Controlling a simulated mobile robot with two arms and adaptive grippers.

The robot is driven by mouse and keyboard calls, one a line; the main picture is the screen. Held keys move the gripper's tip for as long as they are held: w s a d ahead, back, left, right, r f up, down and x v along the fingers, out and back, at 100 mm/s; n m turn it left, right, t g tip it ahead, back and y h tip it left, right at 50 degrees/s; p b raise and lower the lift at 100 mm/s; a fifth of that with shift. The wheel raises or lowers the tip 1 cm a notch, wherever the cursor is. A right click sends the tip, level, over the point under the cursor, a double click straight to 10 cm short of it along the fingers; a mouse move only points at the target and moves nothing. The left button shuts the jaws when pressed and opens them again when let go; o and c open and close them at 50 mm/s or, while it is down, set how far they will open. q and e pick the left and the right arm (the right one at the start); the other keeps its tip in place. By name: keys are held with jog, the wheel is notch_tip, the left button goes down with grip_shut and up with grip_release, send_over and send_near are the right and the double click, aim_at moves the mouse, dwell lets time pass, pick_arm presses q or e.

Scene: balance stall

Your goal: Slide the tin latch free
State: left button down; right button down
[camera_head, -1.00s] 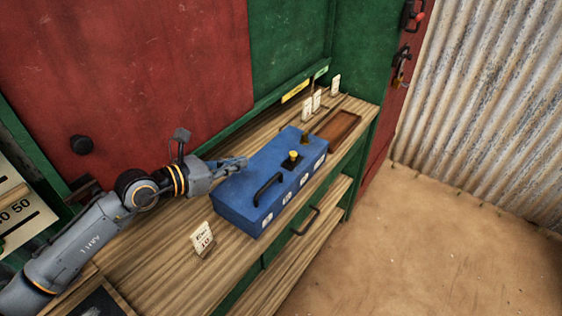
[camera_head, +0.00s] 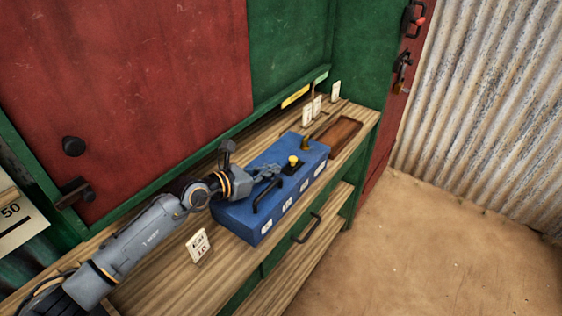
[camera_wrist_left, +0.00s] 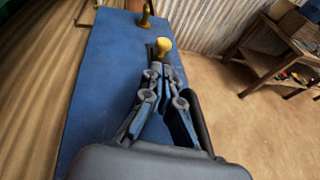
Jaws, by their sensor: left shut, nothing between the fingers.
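The blue tin (camera_head: 232,219) lies on the wooden counter, with a black handle (camera_head: 258,198) on its lid. A yellow knob (camera_head: 293,160) on a dark plate, which looks like the latch, stands on the lid beyond the handle. My left gripper (camera_head: 277,172) is shut and empty above the lid, close to the knob on its near side. In the left wrist view the shut fingertips (camera_wrist_left: 162,68) point at the yellow knob (camera_wrist_left: 163,45). I cannot tell whether they touch it. My right gripper is not in view.
A brown tray (camera_head: 338,137) lies beyond the tin, near small white cards (camera_head: 312,110). A brass post (camera_head: 306,143) stands at the tin's far end. A price card (camera_head: 198,245) stands on the counter in front. Red and green panels rise behind.

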aim_at(290, 158)
pick_arm(q)
jog(key=shift+w+d, duration=1.25)
jog(key=shift+d, duration=0.2)
jog(key=shift+w, duration=0.1)
jog(key=shift+w+d+b, duration=0.35)
jog(key=shift+w+d, duration=0.15)
jog(key=shift+w, duration=0.1)
jog(key=shift+w+r, duration=0.1)
jog(key=shift+r, duration=0.1)
